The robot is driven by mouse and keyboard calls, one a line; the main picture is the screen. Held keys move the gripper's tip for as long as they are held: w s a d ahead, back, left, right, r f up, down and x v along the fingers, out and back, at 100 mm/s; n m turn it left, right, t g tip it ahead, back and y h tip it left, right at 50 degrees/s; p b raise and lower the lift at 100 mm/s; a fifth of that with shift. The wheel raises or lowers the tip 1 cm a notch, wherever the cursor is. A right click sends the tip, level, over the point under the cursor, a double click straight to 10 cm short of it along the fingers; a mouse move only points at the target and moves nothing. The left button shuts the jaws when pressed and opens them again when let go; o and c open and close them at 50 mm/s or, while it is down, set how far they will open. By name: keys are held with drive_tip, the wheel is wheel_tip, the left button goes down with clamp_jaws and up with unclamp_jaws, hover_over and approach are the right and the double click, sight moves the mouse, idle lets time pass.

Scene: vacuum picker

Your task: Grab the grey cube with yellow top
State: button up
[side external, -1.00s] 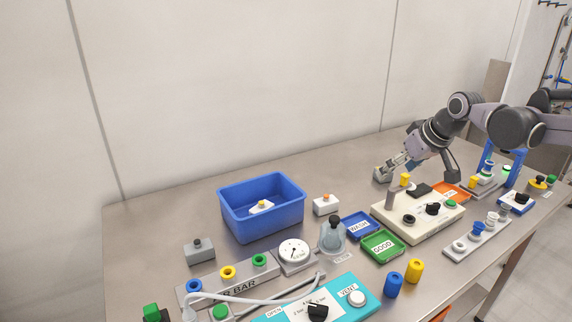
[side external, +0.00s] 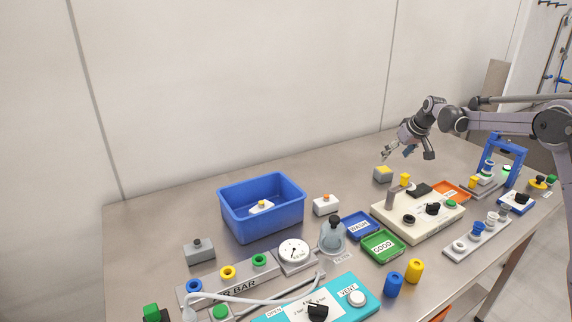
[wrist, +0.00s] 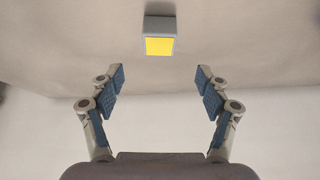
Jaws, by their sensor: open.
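The grey cube with yellow top (side external: 382,174) stands on the steel table behind the cream device, below and slightly left of my gripper. It also shows in the wrist view (wrist: 160,37), upper middle, ahead of the fingertips and centred between them. My gripper (side external: 389,154) is open and empty, raised above the table. In the wrist view its two blue-padded fingers (wrist: 160,78) are spread wide on either side, with nothing between them. The cube is clear of the fingers and fully visible.
The cream device (side external: 420,216) with a post and knobs stands in front of the cube. A blue bin (side external: 263,220) and a white box with an orange button (side external: 326,206) stand to the left. Blue and green trays (side external: 383,247) lie nearer. The table behind the cube is clear.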

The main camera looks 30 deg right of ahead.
sight(384, 170)
drive_tip(key=x, duration=0.5)
drive_tip(key=shift+x, duration=2.6)
drive_tip(key=shift+s, duration=0.15)
drive_tip(key=c, duration=1.3)
